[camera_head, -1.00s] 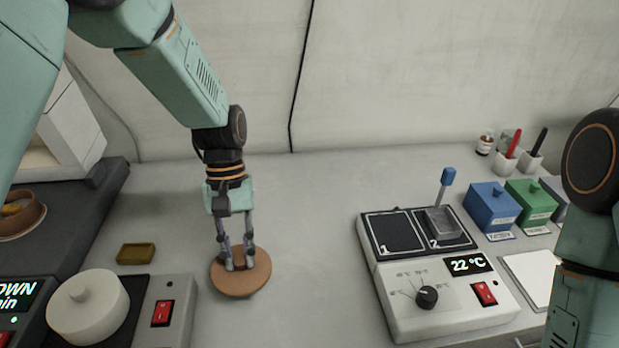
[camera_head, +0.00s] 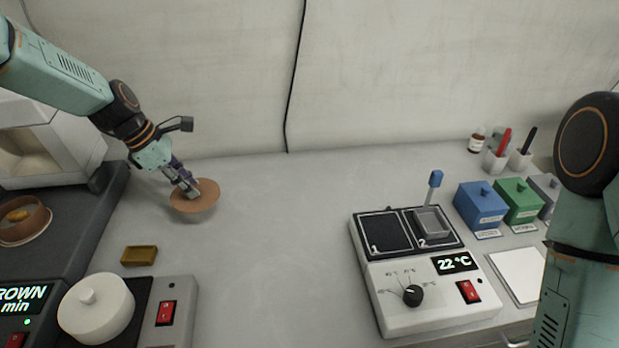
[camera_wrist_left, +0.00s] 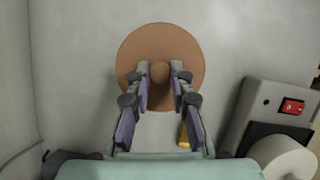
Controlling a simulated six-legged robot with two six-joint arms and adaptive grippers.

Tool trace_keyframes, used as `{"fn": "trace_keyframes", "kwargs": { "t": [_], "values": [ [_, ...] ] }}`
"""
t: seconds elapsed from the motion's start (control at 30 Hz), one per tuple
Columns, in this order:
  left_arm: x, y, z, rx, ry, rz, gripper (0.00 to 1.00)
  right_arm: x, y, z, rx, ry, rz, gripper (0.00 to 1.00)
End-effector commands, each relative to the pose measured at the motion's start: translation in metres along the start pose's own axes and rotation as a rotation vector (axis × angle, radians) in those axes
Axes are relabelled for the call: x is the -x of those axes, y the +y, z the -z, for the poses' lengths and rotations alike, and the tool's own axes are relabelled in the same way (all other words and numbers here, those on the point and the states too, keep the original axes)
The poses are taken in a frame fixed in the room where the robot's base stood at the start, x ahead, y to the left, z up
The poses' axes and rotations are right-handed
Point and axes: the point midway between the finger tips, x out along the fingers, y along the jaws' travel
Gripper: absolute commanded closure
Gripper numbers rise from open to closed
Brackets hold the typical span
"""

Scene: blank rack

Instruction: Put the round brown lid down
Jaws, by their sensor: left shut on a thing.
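The round brown lid (camera_head: 203,199) is at the back left of the worktop in the head view, near the wall. My left gripper (camera_head: 191,191) is shut on its knob. In the left wrist view the lid (camera_wrist_left: 150,38) shows as a flat disc, with the knob between the two fingertips (camera_wrist_left: 168,76) of my left gripper. I cannot tell whether the lid touches the worktop. Of my right arm only links show at the right edge; its gripper is out of view.
A dark unit with a brown bowl (camera_head: 25,221) is at the left. A two-plate heater (camera_head: 420,272) stands right of centre. The middle worktop (camera_head: 270,240) is clear.

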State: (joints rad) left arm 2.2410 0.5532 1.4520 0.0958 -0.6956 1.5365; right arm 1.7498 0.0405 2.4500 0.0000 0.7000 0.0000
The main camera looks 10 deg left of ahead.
Motion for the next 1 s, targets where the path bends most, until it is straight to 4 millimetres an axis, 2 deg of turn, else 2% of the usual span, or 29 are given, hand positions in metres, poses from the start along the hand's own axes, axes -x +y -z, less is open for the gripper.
{"fn": "trace_keyframes", "kwargs": {
  "t": [0.2,0.5,0.8,1.0],
  "values": [
    [0.016,0.027,0.023,0.269,-0.001,-0.112,1.00,0.008,0.000,0.000,0.001,0.000,0.000,0.60],
    [0.034,0.055,0.054,0.578,0.001,-0.241,1.00,0.016,0.000,0.000,0.000,0.000,0.000,0.60],
    [0.049,0.075,0.082,0.822,0.001,-0.343,1.00,0.022,0.000,0.000,0.001,0.000,0.000,0.60],
    [0.053,0.080,0.092,0.902,0.002,-0.375,1.00,0.023,0.000,0.000,0.001,0.000,0.000,0.60]
  ]
}}
